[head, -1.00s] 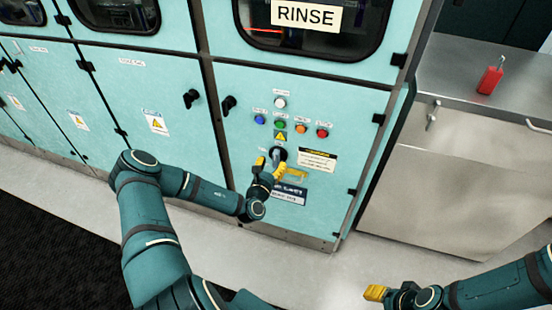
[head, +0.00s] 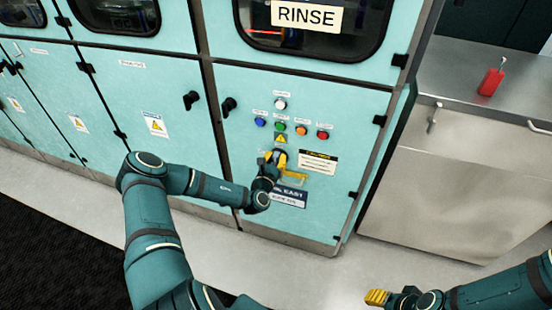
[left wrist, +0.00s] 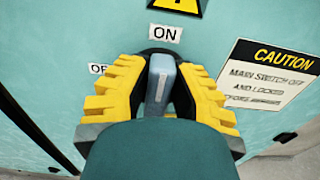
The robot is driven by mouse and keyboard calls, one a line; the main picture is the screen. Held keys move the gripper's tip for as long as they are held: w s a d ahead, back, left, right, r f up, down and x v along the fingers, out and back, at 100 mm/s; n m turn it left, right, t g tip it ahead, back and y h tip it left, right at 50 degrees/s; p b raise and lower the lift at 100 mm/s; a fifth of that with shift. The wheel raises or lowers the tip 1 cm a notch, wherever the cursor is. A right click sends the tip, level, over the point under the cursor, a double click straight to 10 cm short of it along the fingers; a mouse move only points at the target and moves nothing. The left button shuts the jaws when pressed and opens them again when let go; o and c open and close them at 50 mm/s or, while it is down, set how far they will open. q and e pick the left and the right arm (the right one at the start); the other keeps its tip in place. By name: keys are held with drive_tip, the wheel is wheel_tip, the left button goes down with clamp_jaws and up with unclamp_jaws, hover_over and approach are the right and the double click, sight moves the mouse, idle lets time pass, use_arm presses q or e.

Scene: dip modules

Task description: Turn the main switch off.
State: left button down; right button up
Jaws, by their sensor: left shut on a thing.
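The main switch has a grey handle (left wrist: 161,80) that stands upright in the left wrist view, under the ON label (left wrist: 165,33). The OFF label (left wrist: 98,69) lies to its left, partly hidden by a finger. My left gripper (left wrist: 160,88) is shut on the handle, with one yellow finger on each side of it. In the head view the left gripper (head: 275,158) covers most of the switch on the teal cabinet door. My right gripper (head: 377,297) is at the lower right, away from the cabinet; its jaw opening cannot be made out.
Above the switch are several coloured buttons, among them a green one (head: 280,126) and a red one (head: 323,135). A caution sign (head: 318,162) is to the right. A steel counter (head: 450,75) stands at the right.

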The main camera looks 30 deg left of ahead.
use_arm(q)
drive_tip(key=shift+r+n+p, duration=0.15)
drive_tip(key=shift+n+p, duration=0.25)
drive_tip(key=shift+p, duration=0.2)
drive_tip(key=n+p, duration=0.3)
drive_tip(key=shift+a, duration=0.3)
drive_tip(key=n+p, duration=0.2)
drive_tip(key=n, duration=0.1)
drive_tip(key=shift+s+a+f+n+p, duration=0.1)
drive_tip(key=shift+a+f+n+p, duration=0.1)
drive_tip(key=shift+a+n+p, duration=0.15)
drive_tip(key=shift+a+f+n+p, duration=0.1)
drive_tip(key=shift+f+n+p, duration=0.15)
drive_tip(key=shift+n, duration=1.45)
drive_tip(key=shift+a+f+n+p, duration=0.15)
drive_tip(key=shift+f+n, duration=0.15)
drive_tip(key=shift+n, duration=1.45)
drive_tip(key=shift+a+f+n+p, duration=0.15)
drive_tip(key=shift+f+n, duration=0.15)
drive_tip(key=shift+n, duration=1.7)
drive_tip(key=shift+d, duration=0.1)
